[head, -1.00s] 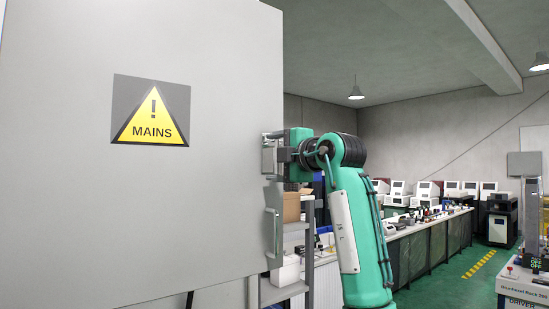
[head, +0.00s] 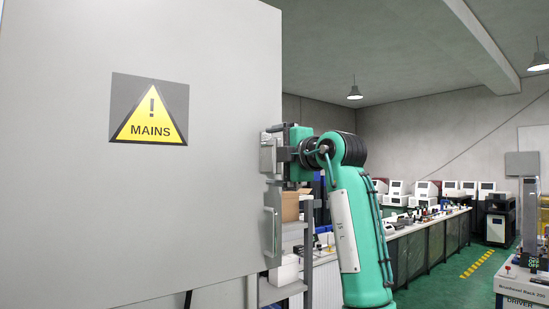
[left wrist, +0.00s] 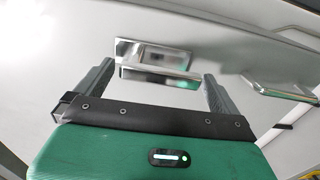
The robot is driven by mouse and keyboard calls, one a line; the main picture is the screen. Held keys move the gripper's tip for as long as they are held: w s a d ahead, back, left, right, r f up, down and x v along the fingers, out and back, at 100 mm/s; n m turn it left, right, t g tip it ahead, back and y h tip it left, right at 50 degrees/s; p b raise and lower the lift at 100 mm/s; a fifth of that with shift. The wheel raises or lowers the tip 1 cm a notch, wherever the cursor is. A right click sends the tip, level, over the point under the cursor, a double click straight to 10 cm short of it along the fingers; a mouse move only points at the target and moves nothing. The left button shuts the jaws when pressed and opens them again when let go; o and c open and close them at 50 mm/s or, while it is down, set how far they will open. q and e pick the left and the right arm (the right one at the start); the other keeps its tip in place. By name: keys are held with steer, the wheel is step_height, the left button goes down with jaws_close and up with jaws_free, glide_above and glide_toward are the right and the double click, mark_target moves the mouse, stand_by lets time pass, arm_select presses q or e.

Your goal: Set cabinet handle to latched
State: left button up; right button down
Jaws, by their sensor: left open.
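The grey cabinet door (head: 90,220) with a yellow MAINS warning sign (head: 149,110) fills the left of the head view. The silver cabinet handle (left wrist: 155,66) sits on the door face in the left wrist view, a bar over a plate. My left gripper (head: 278,156) is at the door's right edge. In the left wrist view my left gripper (left wrist: 158,72) is open, with one finger on each side of the handle. I cannot tell whether either finger touches it. My right gripper is in neither view.
A fixed pull handle (head: 271,232) is on the door below my gripper; it also shows in the left wrist view (left wrist: 278,88). A grey shelf with boxes (head: 290,240) stands just behind the door edge. Workbenches with machines (head: 430,235) line the right.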

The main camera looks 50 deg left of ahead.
arm_select(q)
steer(key=s+d+b, duration=0.1)
steer(key=d+b, duration=0.3)
steer(key=d, duration=0.9)
steer(key=shift+d, duration=0.25)
